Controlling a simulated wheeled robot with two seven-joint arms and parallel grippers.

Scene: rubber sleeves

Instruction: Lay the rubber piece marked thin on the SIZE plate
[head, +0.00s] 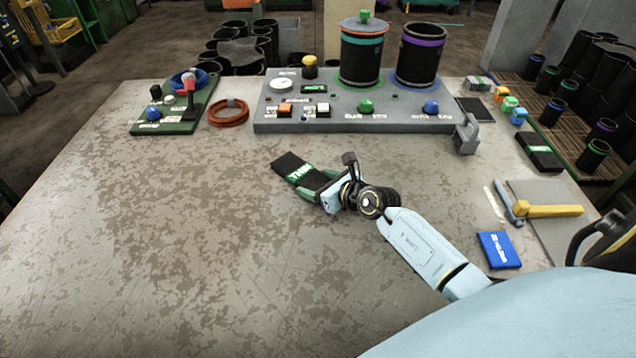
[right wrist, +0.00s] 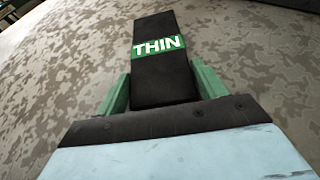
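The black rubber piece (head: 292,166) has a green band with the white word THIN, and it shows close up in the right wrist view (right wrist: 160,70). My right gripper (head: 312,184) is over the middle of the table. Its green fingers (right wrist: 160,90) lie along both long sides of the piece, against it as far as I can see, at its near end. The far end sticks out ahead. I cannot tell whether the piece is just above the table or touching it. No plate reads clearly as SIZE. My left gripper is not in view.
A grey console (head: 345,122) with buttons and two black cylinders (head: 419,58) stands at the back. A green control box (head: 165,118) and orange rings (head: 229,114) are left of it. The left table is clear.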

